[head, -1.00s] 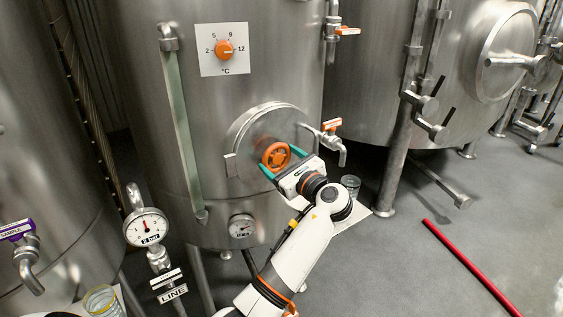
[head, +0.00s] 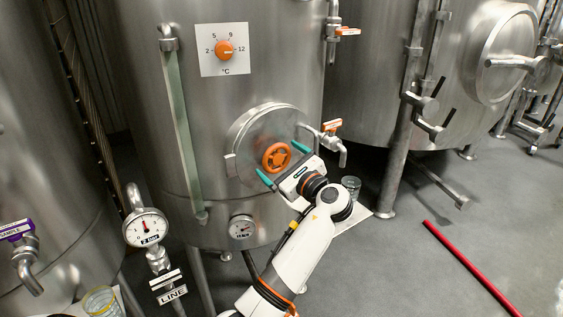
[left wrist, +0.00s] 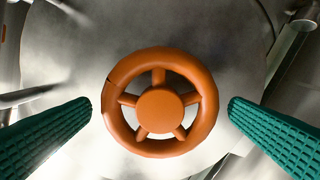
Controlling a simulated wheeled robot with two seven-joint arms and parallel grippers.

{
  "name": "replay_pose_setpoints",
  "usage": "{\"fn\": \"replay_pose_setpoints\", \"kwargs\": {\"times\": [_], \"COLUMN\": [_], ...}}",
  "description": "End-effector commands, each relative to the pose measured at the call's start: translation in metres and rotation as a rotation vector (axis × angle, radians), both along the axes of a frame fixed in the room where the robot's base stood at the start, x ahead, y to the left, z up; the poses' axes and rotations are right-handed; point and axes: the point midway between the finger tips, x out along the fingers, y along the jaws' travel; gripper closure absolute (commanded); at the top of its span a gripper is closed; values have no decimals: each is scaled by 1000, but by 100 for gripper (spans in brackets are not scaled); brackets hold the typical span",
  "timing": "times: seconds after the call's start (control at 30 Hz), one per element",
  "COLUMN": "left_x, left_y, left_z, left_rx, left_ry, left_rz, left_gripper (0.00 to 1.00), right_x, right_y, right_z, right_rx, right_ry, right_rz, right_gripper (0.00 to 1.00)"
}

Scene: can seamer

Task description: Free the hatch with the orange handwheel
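The orange handwheel (head: 276,157) sits at the centre of the round steel hatch (head: 245,140) on the middle tank. In the left wrist view the wheel (left wrist: 160,103) shows its full rim, spokes and hub. My left gripper (head: 282,163) is in front of the wheel with its teal fingers spread wide. In the left wrist view one finger is on each side of the wheel, with a visible gap to the rim on both sides. The hatch looks closed against the tank. My right gripper is not in any view.
An orange-handled tap (head: 332,126) juts out just right of the hatch. A glass (head: 351,186) stands on a white board below it. A pressure gauge (head: 146,227) stands lower left. A red bar (head: 470,266) lies on the floor at right.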

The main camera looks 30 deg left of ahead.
Motion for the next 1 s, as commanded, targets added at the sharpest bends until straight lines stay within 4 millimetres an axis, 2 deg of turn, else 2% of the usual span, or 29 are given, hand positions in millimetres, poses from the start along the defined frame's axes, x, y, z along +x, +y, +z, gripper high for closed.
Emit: {"fn": "replay_pose_setpoints", "kwargs": {"times": [0.23, 0.37, 0.8, 1.0], "left_x": [0, -3, -37, -45], "left_y": [-1, -10, -90, -109], "left_z": [0, -2, -3, -1], "left_rx": [0, 0, -3, -1], "left_ry": [0, 0, 0, -1], "left_rz": [0, -2, -2, 0], "left_gripper": [1, 1, 1, 1], "right_x": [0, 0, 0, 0], "right_y": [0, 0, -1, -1], "right_z": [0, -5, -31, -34], "right_rx": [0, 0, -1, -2], "right_ry": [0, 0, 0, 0], "right_rz": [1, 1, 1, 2], "right_gripper": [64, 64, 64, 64]}}
